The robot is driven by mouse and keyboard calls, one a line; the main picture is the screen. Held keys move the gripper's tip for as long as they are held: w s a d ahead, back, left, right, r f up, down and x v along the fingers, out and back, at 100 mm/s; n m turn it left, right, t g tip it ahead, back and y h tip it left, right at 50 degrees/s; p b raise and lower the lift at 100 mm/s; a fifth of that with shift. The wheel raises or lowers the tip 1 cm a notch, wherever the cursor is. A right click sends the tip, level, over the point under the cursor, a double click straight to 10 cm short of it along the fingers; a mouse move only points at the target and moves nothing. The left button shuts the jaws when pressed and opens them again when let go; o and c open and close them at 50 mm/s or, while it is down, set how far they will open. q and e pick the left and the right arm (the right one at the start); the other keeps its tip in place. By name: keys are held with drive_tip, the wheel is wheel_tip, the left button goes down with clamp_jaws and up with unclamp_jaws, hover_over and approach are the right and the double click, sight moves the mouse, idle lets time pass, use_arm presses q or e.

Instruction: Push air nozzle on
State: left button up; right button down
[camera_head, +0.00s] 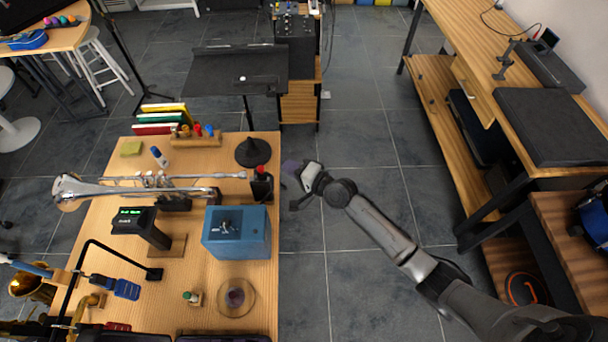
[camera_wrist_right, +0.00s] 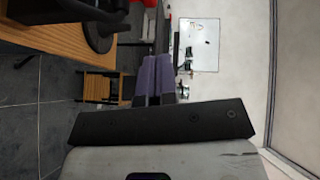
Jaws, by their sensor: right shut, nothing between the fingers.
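My right gripper (camera_head: 290,167) is just past the right edge of the wooden table, in the air, close to a small black holder (camera_head: 262,187) with a red top (camera_head: 262,170). Its purple fingers (camera_wrist_right: 152,80) are together and empty in the wrist view. I cannot tell for sure which thing is the air nozzle. A blue box (camera_head: 237,243) with a small dark fitting (camera_head: 224,226) on top stands on the table, below and left of the gripper. My left gripper is not in view.
A silver trumpet (camera_head: 120,187) lies across the table (camera_head: 272,290). A black cone-shaped stand (camera_head: 252,152) is at the far right corner. A black display device (camera_head: 142,224) and a round coaster (camera_head: 246,297) are nearer. The floor (camera_head: 345,140) right of the table is clear.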

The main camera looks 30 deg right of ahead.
sight(262, 173)
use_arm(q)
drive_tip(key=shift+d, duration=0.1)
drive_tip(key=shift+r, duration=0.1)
use_arm(e)
drive_tip(key=shift+w+a+f, duration=0.15)
drive_tip(key=shift+w+a, duration=0.3)
drive_tip(key=shift+a, duration=0.25)
drive_tip(key=shift+w+a+f, duration=0.15)
drive_tip(key=shift+w+a, duration=0.35)
drive_tip(key=shift+a, duration=0.25)
drive_tip(key=shift+w+a+f, duration=0.15)
drive_tip(key=shift+w+a, duration=0.3)
drive_tip(key=shift+a, duration=0.25)
use_arm(q)
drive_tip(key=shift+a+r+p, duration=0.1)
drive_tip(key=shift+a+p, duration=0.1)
drive_tip(key=shift+p, duration=0.15)
